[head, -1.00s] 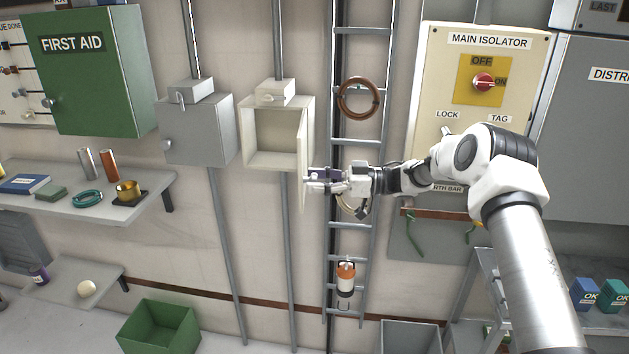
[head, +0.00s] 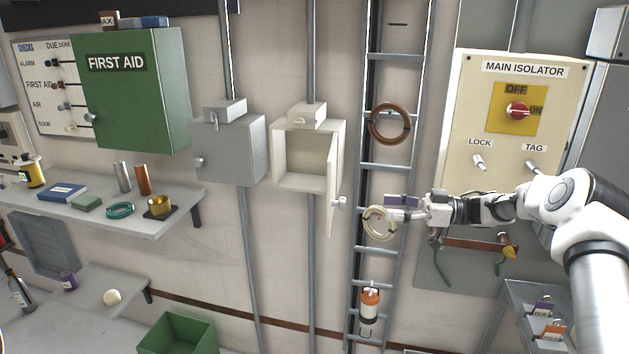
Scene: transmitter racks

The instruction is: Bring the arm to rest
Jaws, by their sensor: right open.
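My right arm comes in from the right. Its gripper (head: 392,207) is open and empty in front of the ladder-like cable rack, to the right of the open cabinet. The small cream cabinet (head: 303,182) stands with its door (head: 332,185) swung open towards me, and its visible interior looks empty. The door's round knob (head: 341,202) is clear of the gripper, with a gap between them. My left arm and gripper are not in view.
A pale coil (head: 378,236) hangs on the ladder rack (head: 374,168) close behind my right gripper. A brown coil (head: 371,123) hangs above. The main isolator panel (head: 468,120) is behind the arm. A shelf (head: 190,200) with small items is at left, above a green bin (head: 178,335).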

